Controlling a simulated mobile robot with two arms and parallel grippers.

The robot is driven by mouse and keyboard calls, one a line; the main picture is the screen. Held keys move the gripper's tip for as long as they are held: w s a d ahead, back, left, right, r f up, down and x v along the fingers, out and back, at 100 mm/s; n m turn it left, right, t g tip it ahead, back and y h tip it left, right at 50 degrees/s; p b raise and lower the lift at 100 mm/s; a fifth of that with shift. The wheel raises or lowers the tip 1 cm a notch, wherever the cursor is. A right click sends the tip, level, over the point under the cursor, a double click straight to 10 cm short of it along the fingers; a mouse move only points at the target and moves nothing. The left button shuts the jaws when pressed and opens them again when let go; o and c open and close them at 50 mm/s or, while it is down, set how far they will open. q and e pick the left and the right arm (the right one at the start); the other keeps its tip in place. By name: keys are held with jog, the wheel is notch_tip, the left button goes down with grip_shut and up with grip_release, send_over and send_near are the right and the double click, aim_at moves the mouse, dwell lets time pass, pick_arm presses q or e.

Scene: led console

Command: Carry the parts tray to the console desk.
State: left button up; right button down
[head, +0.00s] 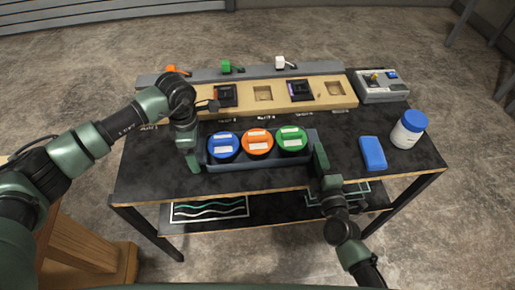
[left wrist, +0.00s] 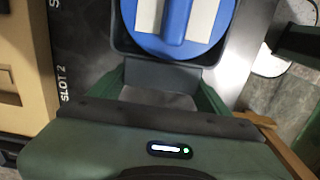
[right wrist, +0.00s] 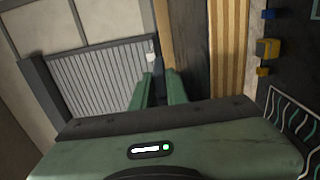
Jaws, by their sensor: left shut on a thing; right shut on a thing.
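The parts tray (head: 262,163) is a long dark blue-grey tray over the front middle of the black table. It holds a blue round part (head: 223,145), an orange one (head: 257,142) and a green one (head: 291,139), each with a pale label. My left gripper (head: 193,158) is shut on the tray's left end; the left wrist view shows the tray's end (left wrist: 155,75) between its fingers, with the blue part beyond. My right gripper (head: 320,157) is shut at the tray's right end. I cannot tell whether the tray touches the tabletop.
A wooden slotted board (head: 245,98) lies behind the tray, with coloured plugs (head: 226,67) on a grey strip behind. A grey device (head: 382,85), a blue block (head: 372,153) and a blue-lidded white jar (head: 408,130) are on the right. A wooden piece (head: 95,240) stands front left.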

pick_arm(q)
jog(key=shift+w+r, duration=0.1)
jog(key=shift+r, duration=0.05)
pick_arm(e)
jog(key=shift+r, duration=0.1)
